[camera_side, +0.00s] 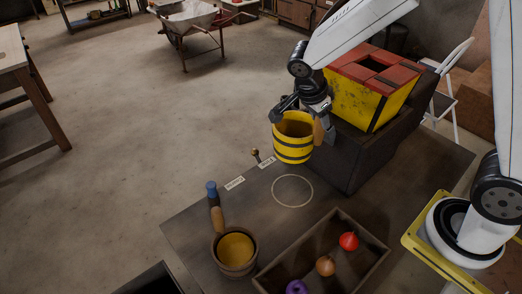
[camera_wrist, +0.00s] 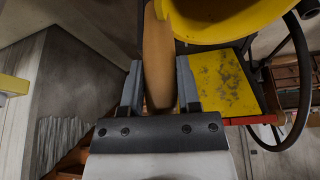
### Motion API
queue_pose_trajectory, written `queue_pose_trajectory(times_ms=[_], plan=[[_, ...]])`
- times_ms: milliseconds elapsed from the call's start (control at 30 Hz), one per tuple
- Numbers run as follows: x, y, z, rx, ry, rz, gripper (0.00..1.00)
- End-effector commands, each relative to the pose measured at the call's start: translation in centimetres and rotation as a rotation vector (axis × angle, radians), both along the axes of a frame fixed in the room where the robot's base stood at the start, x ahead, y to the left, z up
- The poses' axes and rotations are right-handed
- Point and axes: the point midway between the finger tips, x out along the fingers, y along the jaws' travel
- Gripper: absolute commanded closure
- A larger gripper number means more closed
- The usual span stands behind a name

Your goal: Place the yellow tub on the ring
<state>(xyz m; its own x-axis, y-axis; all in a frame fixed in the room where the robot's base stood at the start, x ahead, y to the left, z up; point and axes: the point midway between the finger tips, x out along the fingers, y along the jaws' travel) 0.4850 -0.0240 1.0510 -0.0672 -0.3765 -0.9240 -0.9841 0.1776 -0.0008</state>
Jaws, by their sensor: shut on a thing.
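The yellow tub (camera_side: 293,148) has dark bands and a wooden handle on its side. In the side view it hangs upright in the air, above and behind the ring. In the wrist view part of its yellow wall (camera_wrist: 225,22) shows at the top. My gripper (camera_side: 319,118) is shut on the tub's wooden handle; the handle (camera_wrist: 158,60) stands between both fingers in the wrist view (camera_wrist: 160,92). The ring (camera_side: 293,207) is a thin pale circle drawn on the dark bench top, with nothing on it.
A brown tub (camera_side: 235,268) with a yellow inside and a blue-tipped handle stands front left of the ring. A wooden tray (camera_side: 337,216) holds red, orange-brown and purple pieces. A yellow box with a red top (camera_side: 356,98) sits on a dark block behind. Two small labels lie left of the ring.

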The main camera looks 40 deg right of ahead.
Motion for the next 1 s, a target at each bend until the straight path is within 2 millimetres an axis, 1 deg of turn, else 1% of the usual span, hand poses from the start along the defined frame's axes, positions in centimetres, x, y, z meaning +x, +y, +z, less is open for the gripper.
queue_pose_trajectory(times_ms=[100, 333, 633, 800, 1000], plan=[[0.1, -0.3, 0.2, 0.001, -0.002, -0.091, 1.0], [0.0, -0.6, 0.5, 0.001, -0.003, -0.221, 1.0], [0.0, -0.6, -2.2, 0.0, -0.001, -0.215, 1.0], [-0.1, -0.6, -4.7, 0.0, 0.002, -0.215, 1.0], [-0.1, -0.6, -8.4, 0.0, 0.002, -0.214, 1.0]])
